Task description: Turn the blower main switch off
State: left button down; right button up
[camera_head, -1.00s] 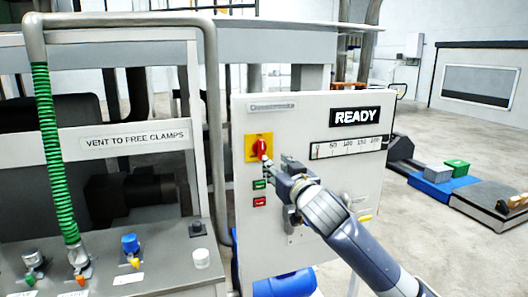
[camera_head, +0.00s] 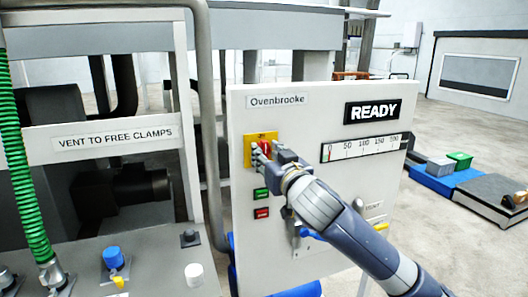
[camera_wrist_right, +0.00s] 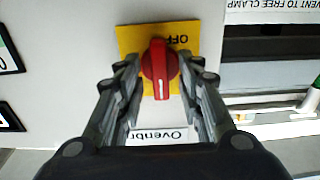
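The switch is a red rotary knob (camera_wrist_right: 160,68) on a yellow plate (camera_wrist_right: 128,40) on the front of the Ovenbrooke panel. The wrist view is upside down; the knob's white line points away from the "OFF" mark there. In the head view the yellow plate (camera_head: 248,153) is partly covered by my right gripper (camera_head: 262,152). The right gripper (camera_wrist_right: 160,72) is open, with one finger on each side of the knob and small gaps apparent. Whether a fingertip touches it I cannot tell. My left gripper is not in view.
Below the switch are a green button (camera_head: 261,194) and a red button (camera_head: 261,213). A "READY" display (camera_head: 373,110) and a scale gauge (camera_head: 366,147) are to the right. A console with a blue knob (camera_head: 113,257) and a green hose (camera_head: 22,170) stand at left.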

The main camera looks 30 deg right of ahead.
jog(key=shift+s+a+r, duration=0.1)
jog(key=shift+s+r, duration=0.05)
jog(key=shift+s, duration=0.05)
grip_shut()
jog(key=n+p, duration=0.2)
jog(key=n, duration=0.1)
jog(key=shift+r+n, duration=0.1)
jog(key=shift+n, duration=0.3)
jog(key=n+p, duration=0.2)
jog(key=n, duration=0.2)
jog(key=shift+a, duration=0.15)
jog(key=n+p, duration=0.2)
jog(key=n, duration=0.3)
pick_arm(q)
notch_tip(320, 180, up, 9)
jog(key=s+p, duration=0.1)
jog(key=p, duration=0.1)
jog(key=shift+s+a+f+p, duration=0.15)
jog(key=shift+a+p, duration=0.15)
jog(key=shift+p, duration=0.1)
pick_arm(e)
jog(key=n, duration=0.5)
jog(key=shift+a+f, duration=0.1)
jog(key=shift+f, duration=0.2)
jog(key=shift+w, duration=0.1)
